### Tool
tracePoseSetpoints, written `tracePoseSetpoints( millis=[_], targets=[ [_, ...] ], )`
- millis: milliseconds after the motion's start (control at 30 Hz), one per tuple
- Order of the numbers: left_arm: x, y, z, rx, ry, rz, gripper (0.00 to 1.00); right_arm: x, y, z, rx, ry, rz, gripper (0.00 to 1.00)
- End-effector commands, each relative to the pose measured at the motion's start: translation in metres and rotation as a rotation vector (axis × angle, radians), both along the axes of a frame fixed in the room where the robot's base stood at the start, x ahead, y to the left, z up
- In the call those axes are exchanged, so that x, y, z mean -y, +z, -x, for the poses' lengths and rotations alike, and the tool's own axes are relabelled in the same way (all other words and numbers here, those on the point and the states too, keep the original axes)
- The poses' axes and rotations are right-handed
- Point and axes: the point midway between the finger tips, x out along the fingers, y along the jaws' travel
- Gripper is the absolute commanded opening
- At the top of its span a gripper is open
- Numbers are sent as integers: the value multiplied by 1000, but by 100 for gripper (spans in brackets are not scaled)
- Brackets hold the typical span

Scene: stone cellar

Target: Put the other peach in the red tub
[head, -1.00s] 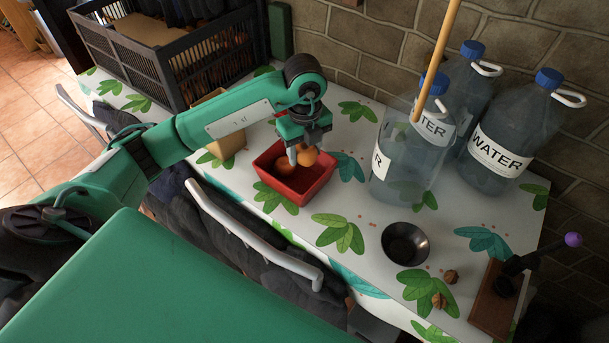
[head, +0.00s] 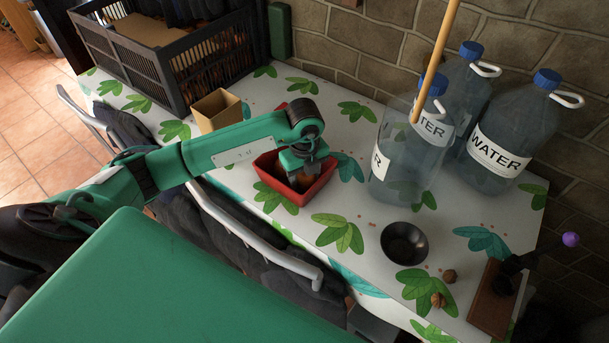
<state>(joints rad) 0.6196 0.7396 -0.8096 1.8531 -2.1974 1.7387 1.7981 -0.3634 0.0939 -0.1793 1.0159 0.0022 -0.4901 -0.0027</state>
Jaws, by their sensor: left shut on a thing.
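The red tub (head: 315,189) stands on the table in the head view, partly covered by my left arm. My left gripper (head: 300,182) is lowered into the tub and is shut on a peach (head: 306,181). Only a dark orange bit of this peach shows between the fingers, inside the tub's walls. I cannot tell whether it touches the tub floor. The second peach, seen earlier in the tub, is hidden behind my gripper and arm. My right gripper is not in view.
A tan box (head: 217,110) and a black crate (head: 135,62) stand at the back left. Water bottles (head: 506,130) stand at the right. A dark metal bowl (head: 404,244), walnuts (head: 449,276) and a purple-knobbed lever device (head: 494,296) are at the front right. A chair rail (head: 250,240) runs along the table's near edge.

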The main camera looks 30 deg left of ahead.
Motion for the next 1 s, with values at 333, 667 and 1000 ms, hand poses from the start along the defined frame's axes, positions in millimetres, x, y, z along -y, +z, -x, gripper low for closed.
tracePoseSetpoints(
  millis=[333,667,1000],
  targets=[
    [0,-2,0,0,0,0,70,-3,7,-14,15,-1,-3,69],
    [0,4,0,1,0,0,70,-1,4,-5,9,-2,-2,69],
    [0,75,-1,4,-1,0,70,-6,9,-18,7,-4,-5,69]
  ],
)
